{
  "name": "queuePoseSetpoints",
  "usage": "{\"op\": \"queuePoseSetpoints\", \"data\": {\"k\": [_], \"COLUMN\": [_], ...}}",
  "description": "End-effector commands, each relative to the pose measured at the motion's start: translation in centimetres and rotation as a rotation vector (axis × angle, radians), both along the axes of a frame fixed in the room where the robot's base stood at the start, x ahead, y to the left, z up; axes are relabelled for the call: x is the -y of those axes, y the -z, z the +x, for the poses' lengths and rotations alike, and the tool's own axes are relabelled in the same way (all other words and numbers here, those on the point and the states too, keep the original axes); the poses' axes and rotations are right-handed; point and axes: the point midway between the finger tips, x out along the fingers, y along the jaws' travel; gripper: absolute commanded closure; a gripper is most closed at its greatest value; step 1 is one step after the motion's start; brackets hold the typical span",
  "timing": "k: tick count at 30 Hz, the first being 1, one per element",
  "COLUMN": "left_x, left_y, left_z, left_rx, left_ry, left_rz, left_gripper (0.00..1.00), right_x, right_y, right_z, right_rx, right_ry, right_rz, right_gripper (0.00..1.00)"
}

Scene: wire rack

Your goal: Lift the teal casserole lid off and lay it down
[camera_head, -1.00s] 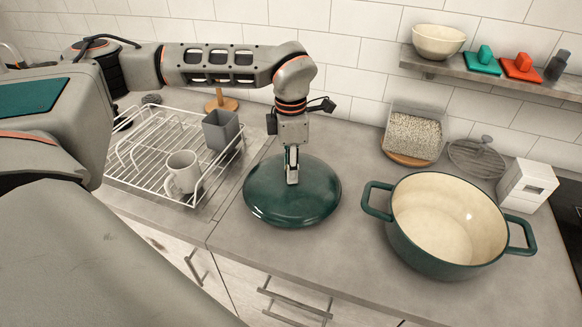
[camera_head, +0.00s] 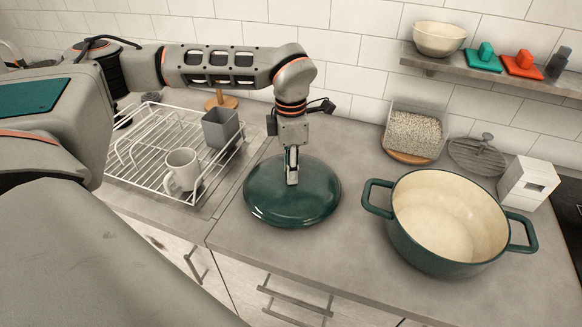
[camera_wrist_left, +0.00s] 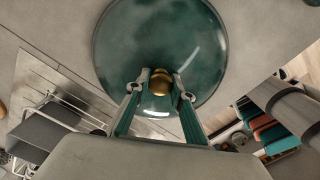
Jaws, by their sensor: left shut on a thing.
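The teal casserole lid (camera_head: 310,200) is at the middle of the grey counter, left of the pot, and looks level. Whether it rests on the counter or hangs just above it I cannot tell for sure. My left gripper (camera_head: 292,180) points down at the lid's centre. In the left wrist view the gripper (camera_wrist_left: 160,88) is shut on the lid's brass knob (camera_wrist_left: 160,80), and the glossy lid (camera_wrist_left: 150,35) spreads out beyond it. The teal casserole pot (camera_head: 430,262) stands uncovered to the right, its cream inside empty. My right gripper is not in view.
A white wire rack (camera_head: 150,185) holding a mug (camera_head: 182,168) and a grey cup (camera_head: 220,128) stands at left. A bin of grains (camera_head: 414,135), a round grey item (camera_head: 477,155) and a white box (camera_head: 528,184) line the back right. Counter is bare between lid and pot.

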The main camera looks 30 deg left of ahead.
Motion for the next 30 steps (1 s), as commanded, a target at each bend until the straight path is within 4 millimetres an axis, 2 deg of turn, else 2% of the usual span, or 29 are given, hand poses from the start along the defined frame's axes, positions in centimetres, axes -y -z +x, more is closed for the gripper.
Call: {"op": "queuePoseSetpoints", "data": {"k": [22,23,24,25,30], "left_x": [0.04,0.04,0.04,0.03,0.03], "left_y": [0.70,0.70,0.70,0.70,0.78], "left_z": [0.09,0.09,0.09,0.09,0.04], "left_rx": [0.003,0.003,0.003,0.003,0.001], "left_ry": [0.000,0.000,0.000,0.000,0.000], "left_rz": [-0.002,-0.002,-0.002,-0.002,-0.001], "left_gripper": [1.00,0.72,0.62,0.58,0.58], "right_x": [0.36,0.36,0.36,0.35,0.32], "right_y": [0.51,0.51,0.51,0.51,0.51], "right_z": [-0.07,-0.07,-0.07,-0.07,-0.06], "right_rx": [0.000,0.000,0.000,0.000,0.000], "right_ry": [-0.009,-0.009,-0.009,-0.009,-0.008], "right_rz": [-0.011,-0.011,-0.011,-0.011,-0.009], "right_gripper": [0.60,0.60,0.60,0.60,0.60]}}
